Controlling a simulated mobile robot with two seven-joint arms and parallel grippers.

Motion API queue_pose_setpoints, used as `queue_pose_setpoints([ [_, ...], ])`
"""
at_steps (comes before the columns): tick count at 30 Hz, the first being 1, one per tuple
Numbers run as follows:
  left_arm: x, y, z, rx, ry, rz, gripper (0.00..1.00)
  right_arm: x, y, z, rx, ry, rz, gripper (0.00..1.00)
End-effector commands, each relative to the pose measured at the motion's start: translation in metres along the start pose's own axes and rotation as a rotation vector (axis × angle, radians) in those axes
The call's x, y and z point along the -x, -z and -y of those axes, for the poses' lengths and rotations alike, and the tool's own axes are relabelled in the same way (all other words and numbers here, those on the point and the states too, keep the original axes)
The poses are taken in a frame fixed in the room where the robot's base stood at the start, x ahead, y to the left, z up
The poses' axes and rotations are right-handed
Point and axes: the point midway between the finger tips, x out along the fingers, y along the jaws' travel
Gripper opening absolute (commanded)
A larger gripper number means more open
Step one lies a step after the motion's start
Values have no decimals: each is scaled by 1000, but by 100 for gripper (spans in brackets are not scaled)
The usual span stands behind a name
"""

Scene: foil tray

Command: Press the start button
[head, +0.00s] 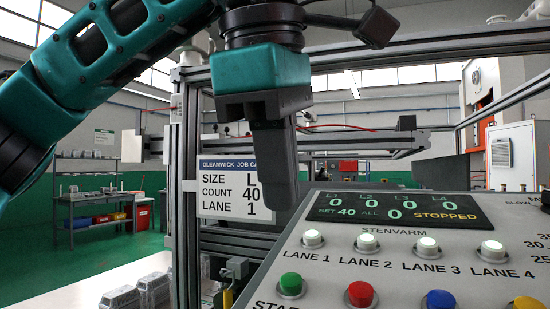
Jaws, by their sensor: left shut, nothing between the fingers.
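The control panel (330,262) fills the lower right. Its green button (291,284) sits at the lower left, beside a partly cut-off label that begins "STAR". My left gripper (284,205) points down with its fingers shut and empty. It appears above and slightly left of the green button, apart from it, in front of the job card. The panel's display (400,208) reads zero for every lane, SET 40, ALL 0 and STOPPED. The job card (230,190) reads count 40, lane 1; its size letter is partly hidden by the gripper. My right gripper is out of view.
A red button (360,294), a blue button (438,301) and a yellow button (527,304) are right of the green one. Pale lane buttons, such as LANE 1 (312,239), form a row above. Metal frame posts stand behind. Foil trays (120,299) lie lower left.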

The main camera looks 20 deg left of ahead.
Motion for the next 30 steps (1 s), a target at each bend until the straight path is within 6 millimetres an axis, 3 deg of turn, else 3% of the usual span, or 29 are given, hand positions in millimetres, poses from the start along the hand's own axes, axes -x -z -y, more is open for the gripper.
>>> queue_pose_setpoints([
  [1, -17, 0, 2, -1, 4, 0, 0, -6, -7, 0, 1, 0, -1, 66],
  [9, -62, 0, 1, 0, 1, 2, 0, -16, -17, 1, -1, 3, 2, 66],
  [20, -75, 0, 0, 2, -2, 2, 0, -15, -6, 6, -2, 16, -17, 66],
  [26, -76, 0, 0, 1, -2, 2, 0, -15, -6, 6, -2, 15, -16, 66],
  [30, -86, 0, 0, 0, 1, 1, 0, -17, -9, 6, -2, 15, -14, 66],
])
